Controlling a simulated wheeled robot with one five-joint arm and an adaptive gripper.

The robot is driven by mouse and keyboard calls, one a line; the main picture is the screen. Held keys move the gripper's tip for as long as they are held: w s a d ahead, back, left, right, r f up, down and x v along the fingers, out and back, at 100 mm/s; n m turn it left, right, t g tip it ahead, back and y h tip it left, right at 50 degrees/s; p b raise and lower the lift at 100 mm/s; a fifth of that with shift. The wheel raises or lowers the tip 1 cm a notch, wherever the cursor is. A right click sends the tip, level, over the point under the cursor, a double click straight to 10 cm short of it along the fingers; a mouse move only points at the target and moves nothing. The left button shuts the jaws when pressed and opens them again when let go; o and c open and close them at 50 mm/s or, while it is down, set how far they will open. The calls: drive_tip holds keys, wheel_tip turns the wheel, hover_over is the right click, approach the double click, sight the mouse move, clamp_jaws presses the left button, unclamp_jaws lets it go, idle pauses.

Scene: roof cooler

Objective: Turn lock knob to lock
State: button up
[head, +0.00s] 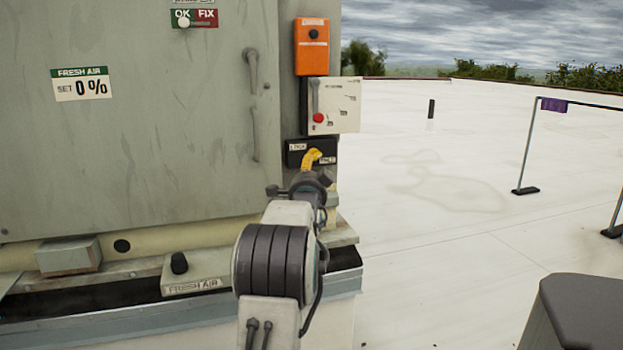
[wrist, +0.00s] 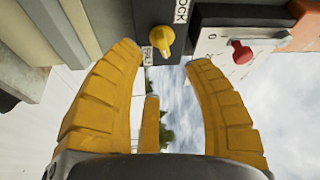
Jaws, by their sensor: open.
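The yellow lock knob (wrist: 161,37) sits on a black box in the wrist view, with a LOCK label (wrist: 182,11) on one side and another small label (wrist: 147,56) on the other. Its narrow end points down in the picture, on the side of the small label. My gripper (wrist: 164,57) is open, its yellow fingers on either side of the picture. The knob shows between and just beyond the fingertips, with no visible contact. In the head view the black lock box (head: 296,147) is on the grey cabinet, partly covered by yellow parts and my arm.
A white switch panel (head: 347,92) with a red knob (head: 318,118) is just above the lock box. An orange box (head: 311,47) is higher up. A black knob (head: 179,263) stands on the FRESH AIR ledge. Open roof lies to the right.

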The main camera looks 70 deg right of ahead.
drive_tip(key=shift+v, duration=1.8)
